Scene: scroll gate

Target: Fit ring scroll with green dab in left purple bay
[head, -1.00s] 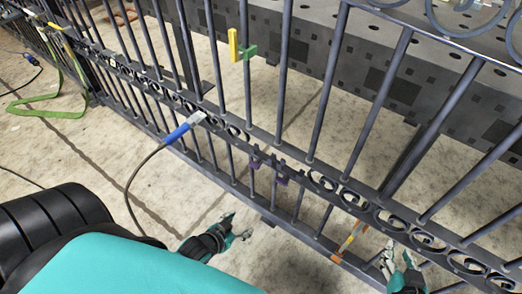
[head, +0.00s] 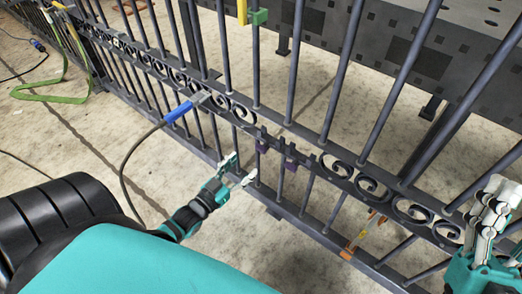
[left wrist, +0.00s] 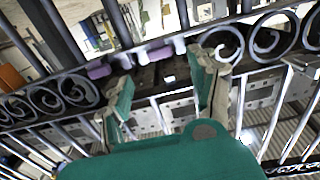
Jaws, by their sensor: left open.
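The dark metal gate (head: 330,140) carries a row of curled scrolls. Two purple marks sit side by side at a gap in that row, the left one (head: 262,145) and the right one (head: 291,155). They also show in the left wrist view, as one purple piece (left wrist: 98,71) and another (left wrist: 160,54). My left gripper (head: 241,171) is open, just below and left of the purple marks; its spread fingers (left wrist: 165,92) hold nothing visible. My right gripper (head: 490,215) is at the right edge; its grip is unclear. I cannot make out a ring scroll with a green dab.
A blue-handled tool (head: 178,113) with a cable rests against the gate. A green clip (head: 259,17) is on an upright bar, beside a yellow piece (head: 242,12). An orange-and-yellow piece (head: 357,240) is low on the gate. A green strap (head: 50,97) lies at left.

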